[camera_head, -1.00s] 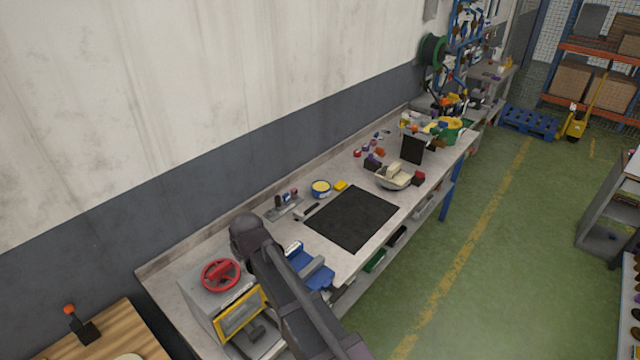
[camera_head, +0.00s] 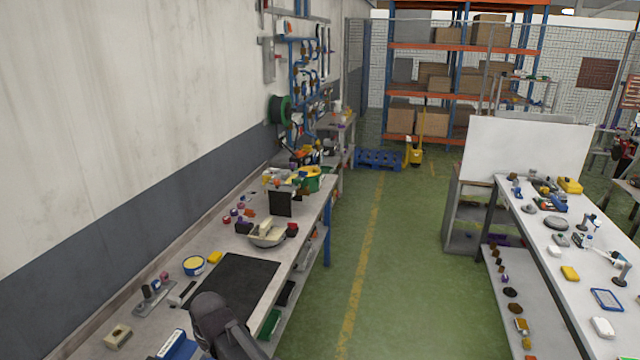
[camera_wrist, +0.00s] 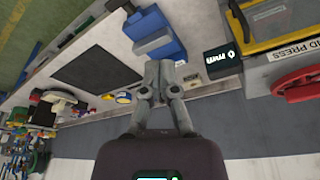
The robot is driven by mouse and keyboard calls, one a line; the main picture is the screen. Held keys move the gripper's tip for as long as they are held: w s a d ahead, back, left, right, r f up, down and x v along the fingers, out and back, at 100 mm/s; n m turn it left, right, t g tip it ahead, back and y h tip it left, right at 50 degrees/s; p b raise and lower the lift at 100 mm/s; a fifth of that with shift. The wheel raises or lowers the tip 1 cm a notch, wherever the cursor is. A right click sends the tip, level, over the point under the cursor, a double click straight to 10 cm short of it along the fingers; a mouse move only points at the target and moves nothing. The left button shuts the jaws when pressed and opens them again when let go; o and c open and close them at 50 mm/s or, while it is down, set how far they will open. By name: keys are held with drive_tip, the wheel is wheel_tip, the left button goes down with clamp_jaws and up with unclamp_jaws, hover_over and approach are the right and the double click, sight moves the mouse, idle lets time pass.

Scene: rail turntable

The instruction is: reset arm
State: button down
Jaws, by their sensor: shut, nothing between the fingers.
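My gripper (camera_wrist: 160,82) shows in the wrist view with its grey fingers together and nothing between them. It is above the workbench, apart from the things on it. In the head view my dark arm shows at the bottom, in front of the bench; the fingers are not visible there. The workbench (camera_head: 215,240) runs along the wall with a black mat (camera_head: 238,285) on it. The mat also shows in the wrist view (camera_wrist: 95,68).
A blue vise (camera_wrist: 155,35) and a press with a red handwheel (camera_wrist: 305,83) are near the gripper in the wrist view. A white table (camera_head: 560,265) with several small items stands at right. The green floor aisle (camera_head: 400,270) between is clear.

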drive_tip(key=w+d+f+m+h+b, duration=0.1)
drive_tip(key=w+d+f+b, duration=0.15)
drive_tip(key=d, duration=0.45)
drive_tip(key=w+d+f+m+b, duration=0.2)
drive_tip(key=d+f, duration=0.1)
drive_tip(key=d, duration=0.4)
drive_tip(key=s+d+f+m+b, duration=0.1)
drive_tip(key=d+f+m+b, duration=0.1)
drive_tip(key=d, duration=0.8)
drive_tip(key=s+d+f+m+g+h+b, duration=0.1)
drive_tip(key=d+f+b, duration=0.3)
drive_tip(key=d, duration=0.7)
drive_tip(key=s+d+f+m+g+b, duration=0.1)
drive_tip(key=s+d+f+m+b, duration=0.1)
drive_tip(key=d, duration=0.8)
wheel_tip(320, 180, down, 2)
drive_tip(key=shift+s+d+f+m+b, duration=0.15)
drive_tip(key=shift+s+d+m+b, duration=0.25)
drive_tip(key=shift+m+b, duration=0.5)
